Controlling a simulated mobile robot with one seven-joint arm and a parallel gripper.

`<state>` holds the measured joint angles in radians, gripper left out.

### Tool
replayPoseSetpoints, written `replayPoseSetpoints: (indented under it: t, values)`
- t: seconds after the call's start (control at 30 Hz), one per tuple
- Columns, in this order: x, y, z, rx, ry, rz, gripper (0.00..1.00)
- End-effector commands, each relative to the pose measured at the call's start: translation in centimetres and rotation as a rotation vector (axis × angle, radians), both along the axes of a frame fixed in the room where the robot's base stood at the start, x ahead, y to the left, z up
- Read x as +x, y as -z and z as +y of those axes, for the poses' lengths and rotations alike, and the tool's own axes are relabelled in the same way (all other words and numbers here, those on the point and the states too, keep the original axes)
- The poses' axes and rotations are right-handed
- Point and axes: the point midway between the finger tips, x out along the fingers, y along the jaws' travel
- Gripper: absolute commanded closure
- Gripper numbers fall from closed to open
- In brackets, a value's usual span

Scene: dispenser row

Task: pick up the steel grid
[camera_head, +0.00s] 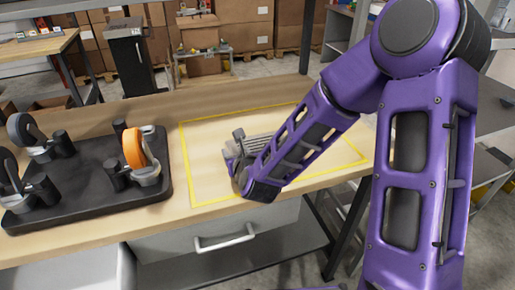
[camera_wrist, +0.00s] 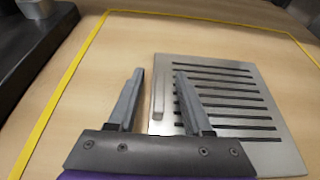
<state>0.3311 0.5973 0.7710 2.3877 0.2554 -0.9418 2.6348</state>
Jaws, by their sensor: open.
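The steel grid is a flat, slotted metal plate (camera_wrist: 222,68) with a short raised bar along its left edge. It lies on the wooden table inside the yellow outline. In the head view the grid (camera_head: 264,142) shows only in part, behind my arm. My gripper (camera_wrist: 159,76) is open and empty above it. In the wrist view the left finger is over bare wood beside the plate, and the right finger is over the plate. The raised bar shows between the fingers. In the head view my gripper (camera_head: 237,152) partly hides the grid; contact cannot be told.
A black tray (camera_head: 92,208) with several dispensers, one with an orange roll (camera_head: 133,148), stands left of the yellow outline (camera_head: 186,165). The table (camera_head: 160,106) is bare behind the outline. A drawer with a handle (camera_head: 222,240) is below the front edge.

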Motion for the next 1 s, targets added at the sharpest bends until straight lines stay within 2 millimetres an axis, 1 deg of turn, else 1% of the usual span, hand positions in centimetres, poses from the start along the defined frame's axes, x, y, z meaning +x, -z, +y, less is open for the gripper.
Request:
replayPoseSetpoints:
  t: [0.27,0.3,0.37,0.5,0.57,1.0]
  values:
    - [-0.09,0.02,-0.04,0.0,0.0,0.0,0.5]
    - [-0.09,0.02,-0.03,0.0,0.0,0.0,0.54]
    - [-0.1,0.03,-0.03,0.0,0.0,0.0,0.64]
    - [-0.1,0.03,-0.03,0.0,0.0,0.0,0.9]
    - [-0.08,0.03,-0.02,0.0,0.0,0.0,1.0]
    - [-0.09,0.03,-0.01,0.0,0.0,0.0,1.0]
